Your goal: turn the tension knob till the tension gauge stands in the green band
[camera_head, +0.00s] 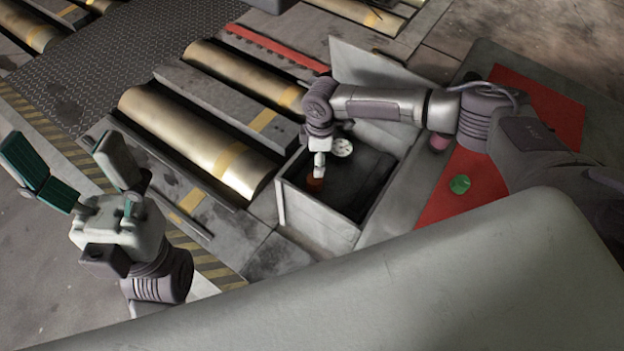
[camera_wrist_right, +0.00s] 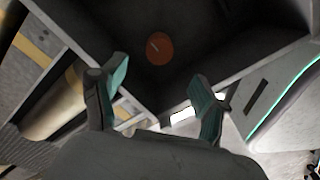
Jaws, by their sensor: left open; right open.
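The tension knob, an orange-red disc (camera_head: 314,182), sits inside an open grey box (camera_head: 322,228) in the head view. In the right wrist view the knob (camera_wrist_right: 160,49) lies beyond the fingertips, apart from them, with a pale line on its face. The tension gauge (camera_head: 342,148) is a round white dial at the box's back; its needle is too small to read. My right gripper (camera_wrist_right: 160,90) is open and empty above the box, mostly hidden by its arm in the head view. My left gripper (camera_head: 80,165) is open and empty at the left, far from the box.
The box's raised lid (camera_head: 365,70) stands behind it. Brass rollers (camera_head: 190,135) lie left of the box. The box walls surround the knob closely.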

